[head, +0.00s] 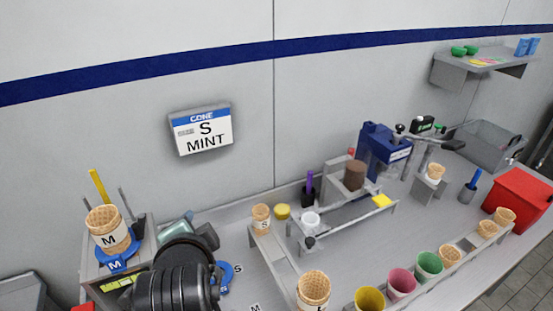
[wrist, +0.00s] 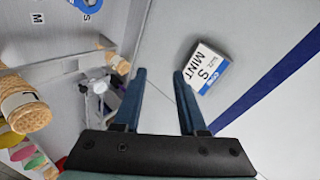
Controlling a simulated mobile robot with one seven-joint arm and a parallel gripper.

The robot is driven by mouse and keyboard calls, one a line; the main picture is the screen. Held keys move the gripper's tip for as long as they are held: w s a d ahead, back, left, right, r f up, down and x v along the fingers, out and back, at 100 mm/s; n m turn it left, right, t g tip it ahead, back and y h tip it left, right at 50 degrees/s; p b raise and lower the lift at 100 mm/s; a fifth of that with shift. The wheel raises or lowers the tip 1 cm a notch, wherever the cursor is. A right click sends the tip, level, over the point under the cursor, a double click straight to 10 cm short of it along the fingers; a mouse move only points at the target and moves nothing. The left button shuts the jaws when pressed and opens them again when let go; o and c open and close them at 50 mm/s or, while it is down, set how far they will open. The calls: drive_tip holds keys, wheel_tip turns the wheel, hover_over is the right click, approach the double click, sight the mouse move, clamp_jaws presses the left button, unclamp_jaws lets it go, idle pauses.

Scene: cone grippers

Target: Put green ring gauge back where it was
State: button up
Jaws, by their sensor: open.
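I cannot make out a green ring gauge in either view. Blue ring gauges do show: one marked M (head: 117,264) lies at the base of a cone on the left stand, and one marked S (head: 228,272) lies on the counter just right of my arm. A blue ring also shows at the top left of the wrist view (wrist: 88,5). My gripper (wrist: 159,73) is open, with nothing between its fingers, and points toward the wall.
A CONE S MINT sign (head: 204,130) hangs on the wall ahead. A grey rack (head: 272,258) with cones stands right of my arm. Coloured cups (head: 401,283) line the front. A blue machine (head: 380,150) and red box (head: 520,194) stand farther right. Small green items (head: 459,51) sit on a wall shelf.

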drive_tip(key=d+r+n+t+h, duration=0.1)
drive_tip(key=d+r+n+t, duration=0.3)
drive_tip(key=r, duration=0.9)
drive_tip(key=d+r+n+t, duration=0.1)
drive_tip(key=d+r+t, duration=0.5)
drive_tip(key=r, duration=0.7)
drive_tip(key=s+d+r+n+t+h, duration=0.1)
drive_tip(key=s+d+r+n+t, duration=0.1)
drive_tip(key=s+r, duration=0.3)
drive_tip(key=s+d+r+n+t+h, duration=0.1)
drive_tip(key=s+d+r+t, duration=0.3)
drive_tip(key=r, duration=0.6)
drive_tip(key=shift+s+d+r+n+t+h, duration=0.35)
drive_tip(key=shift+s+d+n, duration=0.2)
drive_tip(key=shift+d+n, duration=0.25)
drive_tip(key=shift+f, duration=0.1)
drive_tip(key=shift+f+b, duration=0.3)
drive_tip(key=shift+f, duration=0.05)
